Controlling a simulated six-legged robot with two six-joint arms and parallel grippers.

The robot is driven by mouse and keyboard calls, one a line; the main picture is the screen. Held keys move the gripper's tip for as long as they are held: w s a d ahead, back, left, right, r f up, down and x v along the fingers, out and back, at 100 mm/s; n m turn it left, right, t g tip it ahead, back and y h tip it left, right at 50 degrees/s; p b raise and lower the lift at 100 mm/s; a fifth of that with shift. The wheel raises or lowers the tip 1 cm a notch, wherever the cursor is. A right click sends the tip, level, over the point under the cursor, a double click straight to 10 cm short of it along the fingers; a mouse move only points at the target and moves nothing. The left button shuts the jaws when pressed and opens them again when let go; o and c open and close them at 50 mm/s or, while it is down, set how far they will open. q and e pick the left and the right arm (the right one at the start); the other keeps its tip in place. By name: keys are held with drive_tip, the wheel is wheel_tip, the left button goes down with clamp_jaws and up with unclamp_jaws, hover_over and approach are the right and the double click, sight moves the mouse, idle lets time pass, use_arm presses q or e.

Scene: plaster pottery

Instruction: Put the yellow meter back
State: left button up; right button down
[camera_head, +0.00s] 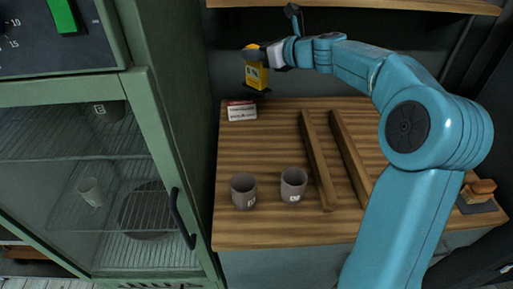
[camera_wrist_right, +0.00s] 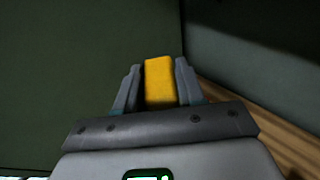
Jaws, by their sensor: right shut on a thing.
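The yellow meter (camera_head: 256,76) is held in the air above the back left part of the wooden counter. My right gripper (camera_head: 262,55) is shut on it. In the right wrist view the yellow meter (camera_wrist_right: 160,80) sits between the two fingers of my right gripper (camera_wrist_right: 158,84). A small red and white card or box (camera_head: 241,111) stands on the counter below the meter. My left gripper is not in view.
Two grey-brown cups (camera_head: 244,190) (camera_head: 293,184) stand on the counter (camera_head: 270,228). Two wooden bars (camera_head: 317,160) lie to their right. A green glass-door cabinet (camera_head: 160,150) stands at left. A brush-like object (camera_head: 479,190) lies at far right. A shelf edge (camera_head: 400,5) runs above.

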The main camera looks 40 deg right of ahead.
drive_tip(key=shift+w+a+f+b, duration=0.15)
drive_tip(key=shift+f+b, duration=0.2)
drive_tip(key=shift+f, duration=0.45)
use_arm(q)
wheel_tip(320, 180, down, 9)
drive_tip(key=b, duration=0.7)
use_arm(e)
wheel_tip(320, 180, down, 20)
drive_tip(key=shift+r, duration=0.2)
use_arm(q)
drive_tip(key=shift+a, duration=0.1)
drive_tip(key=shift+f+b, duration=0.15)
drive_tip(key=shift+b, duration=0.2)
use_arm(e)
drive_tip(key=c, duration=0.7)
unclamp_jaws()
drive_tip(key=shift+f, duration=0.1)
